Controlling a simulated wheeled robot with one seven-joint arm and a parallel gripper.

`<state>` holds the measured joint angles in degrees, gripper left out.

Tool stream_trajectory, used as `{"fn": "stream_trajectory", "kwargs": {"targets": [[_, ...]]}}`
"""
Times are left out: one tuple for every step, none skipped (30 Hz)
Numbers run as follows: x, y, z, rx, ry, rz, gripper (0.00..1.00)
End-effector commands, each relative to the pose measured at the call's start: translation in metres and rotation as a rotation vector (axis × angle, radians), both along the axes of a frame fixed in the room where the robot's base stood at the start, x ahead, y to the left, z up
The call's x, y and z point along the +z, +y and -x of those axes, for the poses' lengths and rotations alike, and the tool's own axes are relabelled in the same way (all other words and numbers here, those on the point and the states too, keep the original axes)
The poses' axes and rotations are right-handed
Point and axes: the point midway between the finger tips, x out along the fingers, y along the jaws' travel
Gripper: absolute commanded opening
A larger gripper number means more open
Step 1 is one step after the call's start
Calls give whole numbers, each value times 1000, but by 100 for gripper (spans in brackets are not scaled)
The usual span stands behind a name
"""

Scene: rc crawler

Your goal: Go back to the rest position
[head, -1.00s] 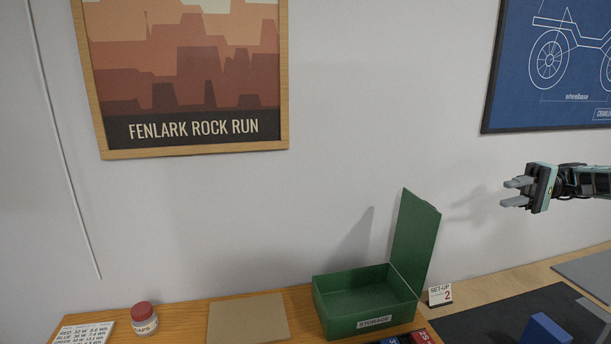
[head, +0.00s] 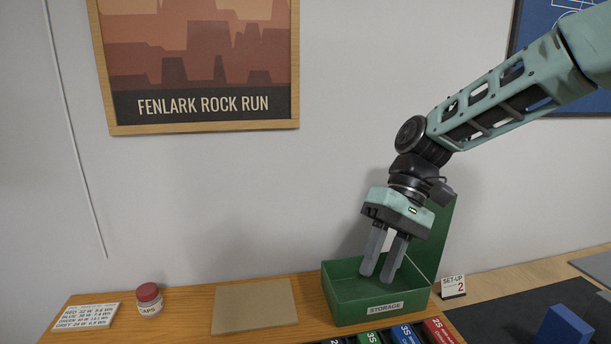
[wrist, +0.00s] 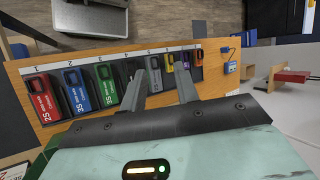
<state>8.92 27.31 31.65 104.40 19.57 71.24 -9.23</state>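My gripper (head: 377,278) points downward in the head view, its two grey fingers apart with nothing between them. Its fingertips overlap the inside of the open green storage box (head: 368,310); I cannot tell whether they are inside it or above it. In the wrist view, my gripper (wrist: 160,85) shows both fingers spread and empty, across a row of coloured battery packs. A sliver of green shows at the lower left there. The box's raised lid (head: 440,240) stands behind my gripper and is partly hidden by it.
Battery packs, such as a red one (wrist: 42,98) and a blue one (wrist: 76,90), stand in a row near the box. A red-capped jar (head: 149,300), a tan board (head: 255,307) and a set-up card (head: 453,286) are on the worktop. A blue block (head: 565,326) sits at right.

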Motion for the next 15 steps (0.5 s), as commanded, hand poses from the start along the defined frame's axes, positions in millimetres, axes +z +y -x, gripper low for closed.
{"fn": "stream_trajectory", "kwargs": {"targets": [[-15,10,31,44,-53,66,31],[-21,13,46,65,-89,100,31],[-30,15,66,89,-133,140,31],[-36,15,81,108,-171,168,31],[-42,15,95,127,-209,192,31],[-50,12,113,149,-258,221,31],[-56,10,125,166,-296,238,31],[-61,6,136,181,-331,252,31],[-67,2,150,200,-374,268,31],[-71,-2,159,213,-404,276,31],[-75,-6,167,225,-432,282,31],[-79,-10,176,238,-466,287,31],[-82,-13,182,247,-487,290,31],[-85,-16,186,252,-506,292,31],[-87,-19,191,260,-524,293,31]]}}
